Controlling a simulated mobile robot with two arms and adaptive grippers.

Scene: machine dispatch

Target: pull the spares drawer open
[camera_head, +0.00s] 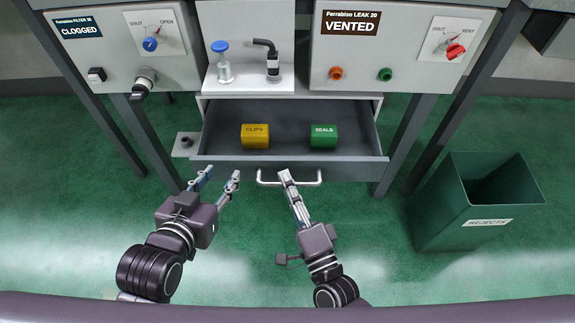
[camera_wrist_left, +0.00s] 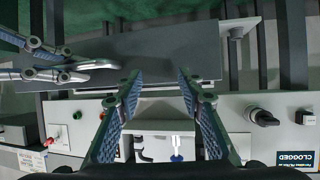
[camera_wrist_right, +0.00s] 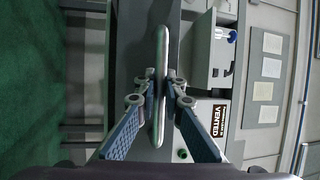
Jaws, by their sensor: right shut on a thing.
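The spares drawer (camera_head: 290,171) stands out from under the bench and its inside shows in the head view. A yellow CLIPS box (camera_head: 255,136) and a green SEALS box (camera_head: 323,136) sit in it. Its pale bar handle (camera_head: 309,183) runs along the front; it also shows in the right wrist view (camera_wrist_right: 161,60). My right gripper (camera_head: 286,176) is shut on the handle, with a finger on each side of the bar in the right wrist view (camera_wrist_right: 160,88). My left gripper (camera_head: 218,176) is open and empty, left of the handle, near the drawer's front left corner.
A green REJECTS bin (camera_head: 465,225) stands on the floor at the right. Bench legs (camera_head: 405,140) flank the drawer. Above are a CLOGGED panel (camera_head: 115,70) and a VENTED panel (camera_head: 385,75). The green floor in front of the drawer is clear apart from my arms.

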